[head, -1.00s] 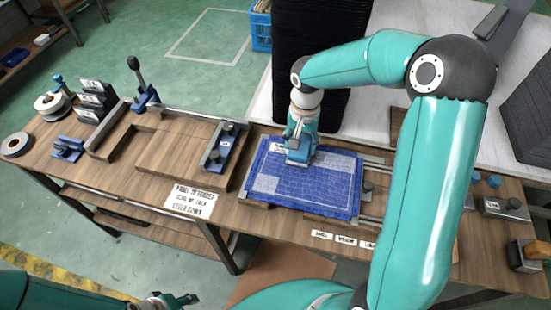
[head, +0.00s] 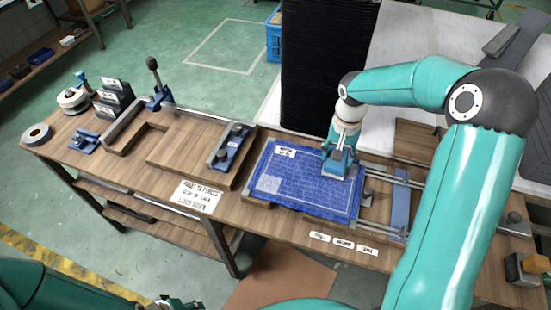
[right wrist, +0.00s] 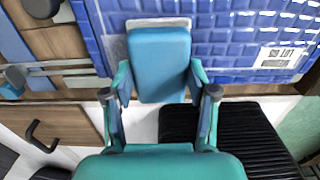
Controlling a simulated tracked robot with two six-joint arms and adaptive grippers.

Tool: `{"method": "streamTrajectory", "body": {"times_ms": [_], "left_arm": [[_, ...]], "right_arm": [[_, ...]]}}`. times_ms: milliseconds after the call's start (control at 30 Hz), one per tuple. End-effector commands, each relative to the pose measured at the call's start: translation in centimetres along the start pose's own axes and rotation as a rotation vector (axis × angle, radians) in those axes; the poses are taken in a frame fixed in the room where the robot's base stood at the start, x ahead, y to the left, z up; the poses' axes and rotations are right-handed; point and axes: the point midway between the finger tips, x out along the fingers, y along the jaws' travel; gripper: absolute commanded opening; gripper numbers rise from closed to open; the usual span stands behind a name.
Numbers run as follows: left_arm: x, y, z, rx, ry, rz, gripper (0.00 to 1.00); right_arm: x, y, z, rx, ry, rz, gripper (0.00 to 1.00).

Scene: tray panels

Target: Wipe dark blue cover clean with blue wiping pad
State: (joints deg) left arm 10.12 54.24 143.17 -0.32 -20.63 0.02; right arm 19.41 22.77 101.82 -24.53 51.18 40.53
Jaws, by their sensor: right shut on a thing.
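The dark blue cover (head: 305,195) lies flat on the bench, with a brick-like pattern, a white label near its far left corner and a paler patch (head: 269,183) at its left side. My right gripper (head: 340,158) is over the cover's far right part. It is shut on the blue wiping pad (right wrist: 160,65), whose pale underside edge seems to touch the cover; the gripper hides part of the contact. The cover also shows in the right wrist view (right wrist: 230,40). My left gripper (head: 178,303) is at the bottom edge, mostly cut off, away from the cover.
A wooden tray panel (head: 180,150) with a blue clamp (head: 226,147) lies left of the cover. Metal rails and a blue bar (head: 400,208) lie to its right. A tall black stack (head: 325,70) stands behind. White labels (head: 343,243) line the front edge.

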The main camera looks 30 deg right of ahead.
Motion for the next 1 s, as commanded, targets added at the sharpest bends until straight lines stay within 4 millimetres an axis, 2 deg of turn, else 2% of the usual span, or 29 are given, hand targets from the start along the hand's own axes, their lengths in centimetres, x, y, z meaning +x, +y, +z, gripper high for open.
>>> {"method": "streamTrajectory", "body": {"times_ms": [233, 300, 367, 1000], "left_arm": [[-0.2, 0.1, 0.0, 0.000, 0.000, 0.000, 0.40], [-0.9, 0.3, 0.0, 0.000, 0.000, 0.000, 0.40], [-1.3, 0.5, 0.0, 0.000, 0.000, 0.000, 0.40], [-4.8, 1.7, 0.0, 0.000, 0.000, 0.000, 0.40]], "right_arm": [[0.1, 1.0, -0.9, -0.006, -0.001, 0.001, 0.25], [-0.6, 1.0, -0.8, -0.008, -0.002, 0.002, 0.25], [-2.5, 0.9, -0.9, -0.008, 0.004, -0.002, 0.25], [-7.8, 0.8, -0.8, -0.009, 0.001, -0.001, 0.25]]}}
